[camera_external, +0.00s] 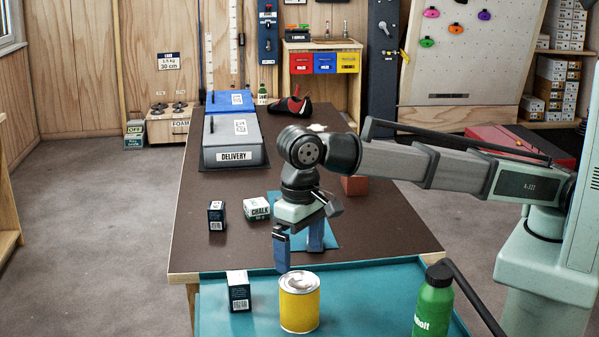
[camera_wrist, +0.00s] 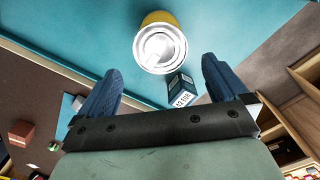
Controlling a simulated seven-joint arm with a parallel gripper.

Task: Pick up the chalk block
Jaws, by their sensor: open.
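The chalk block (camera_external: 257,209) is a small white and green box lettered "CHALK". It sits on the dark brown table, at the left edge of a teal mat (camera_external: 329,238). My gripper (camera_external: 299,250) is open and empty, pointing down, to the right of the chalk block and nearer the camera, apart from it. In the wrist view the fingers (camera_wrist: 161,66) are spread wide with nothing held. I cannot make out the chalk block with certainty in the wrist view.
A yellow can (camera_external: 299,304) stands on the teal tray (camera_external: 213,318) just in front of my gripper. A dark box (camera_external: 238,290) stands left of it, a green bottle (camera_external: 433,302) right. Another dark box (camera_external: 217,215) is left of the chalk block. A reddish block (camera_external: 354,185) lies behind.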

